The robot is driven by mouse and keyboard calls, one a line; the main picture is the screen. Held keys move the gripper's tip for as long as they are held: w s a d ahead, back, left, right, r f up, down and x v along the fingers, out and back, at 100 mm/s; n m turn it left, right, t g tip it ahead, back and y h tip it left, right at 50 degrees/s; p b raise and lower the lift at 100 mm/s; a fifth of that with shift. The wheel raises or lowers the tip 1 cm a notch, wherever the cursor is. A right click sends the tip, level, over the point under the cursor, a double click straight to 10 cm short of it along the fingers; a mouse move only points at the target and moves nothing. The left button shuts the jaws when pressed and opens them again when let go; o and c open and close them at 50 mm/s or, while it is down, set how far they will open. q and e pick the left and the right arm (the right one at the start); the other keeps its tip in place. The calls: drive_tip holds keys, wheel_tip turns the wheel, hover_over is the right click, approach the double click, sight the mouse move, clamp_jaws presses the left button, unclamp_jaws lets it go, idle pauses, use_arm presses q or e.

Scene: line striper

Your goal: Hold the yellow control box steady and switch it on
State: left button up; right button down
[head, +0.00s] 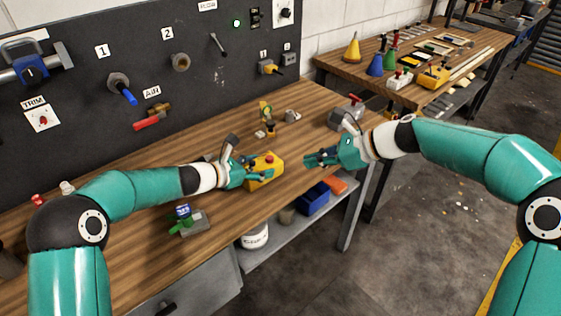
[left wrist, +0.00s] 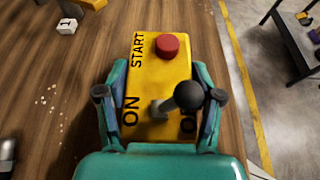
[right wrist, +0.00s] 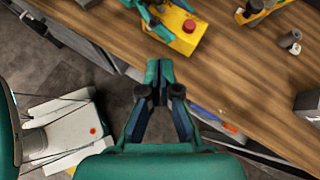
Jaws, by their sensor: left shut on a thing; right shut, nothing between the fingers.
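The yellow control box (head: 270,160) sits on the wooden bench. In the left wrist view, the box (left wrist: 148,75) has a red button (left wrist: 168,47), a black-knobbed lever (left wrist: 188,95), and the labels START and ON; another label is partly hidden by the lever. My left gripper (head: 255,172) is shut on the box, one finger along each side. My right gripper (head: 312,159) is shut and empty, to the right of the box and apart from it. In the right wrist view, its closed fingertips (right wrist: 160,68) are below the box (right wrist: 185,40), whose red button shows.
A green-handled block (head: 190,222) lies at the bench's front left. A grey vise-like part with a red handle (head: 346,112) stands at the right end. Bins (head: 313,199) sit on the shelf below. Bench is clear around the box.

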use_arm(q)
drive_tip(key=shift+f, duration=0.25)
use_arm(e)
approach(252, 168)
wheel_tip(252, 168, down, 3)
drive_tip(key=shift+s, duration=0.15)
drive_tip(key=shift+w+a+r, duration=0.1)
drive_tip(key=shift+w+a, duration=0.1)
drive_tip(key=shift+a, duration=0.4)
drive_tip(key=shift+w+a+r, duration=0.1)
drive_tip(key=shift+w+a, duration=0.15)
drive_tip(key=shift+a, duration=0.3)
drive_tip(key=shift+w+a+r, duration=0.15)
drive_tip(key=shift+w+a, duration=0.1)
drive_tip(key=shift+a, duration=0.35)
drive_tip(key=shift+w+a+r+g, duration=0.15)
drive_tip(key=shift+a+r+g, duration=0.05)
drive_tip(key=shift+r+g, duration=0.1)
